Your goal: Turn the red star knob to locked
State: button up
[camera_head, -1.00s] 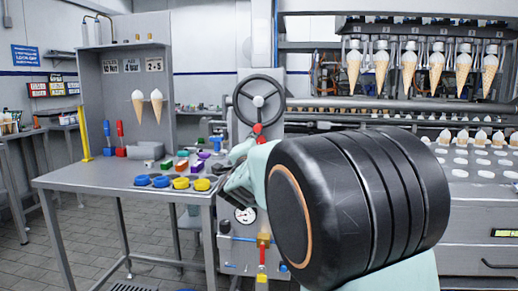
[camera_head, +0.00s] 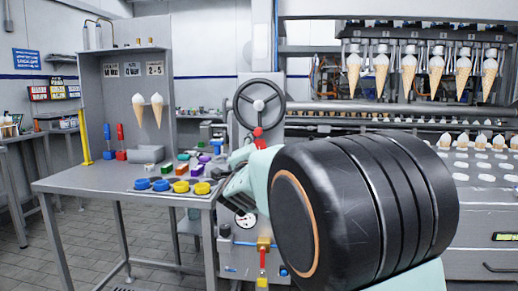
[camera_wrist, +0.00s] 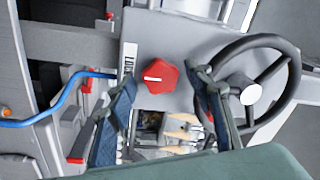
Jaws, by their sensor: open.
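The red star knob (camera_wrist: 160,77) sits on a grey panel in the wrist view, with a short white mark on its face pointing left. A white label (camera_wrist: 128,58) with dark vertical lettering stands left of it, partly hidden by a finger. In the head view the red knob (camera_head: 258,132) shows below the handwheel. My gripper (camera_wrist: 162,88) is open and empty, with one dark finger on each side of the knob in the picture. I cannot tell whether the fingertips touch it. In the head view my gripper (camera_head: 238,165) is partly hidden by my arm.
A dark handwheel (camera_wrist: 262,85) with a pale hub is close to the right finger. A blue pipe (camera_wrist: 60,92) with an orange end runs at the left. In the head view a grey table (camera_head: 110,183) with coloured pieces stands left of my arm.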

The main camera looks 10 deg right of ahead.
jog(key=v, duration=1.1)
jog(key=shift+s, duration=0.2)
jog(key=shift+a, duration=0.15)
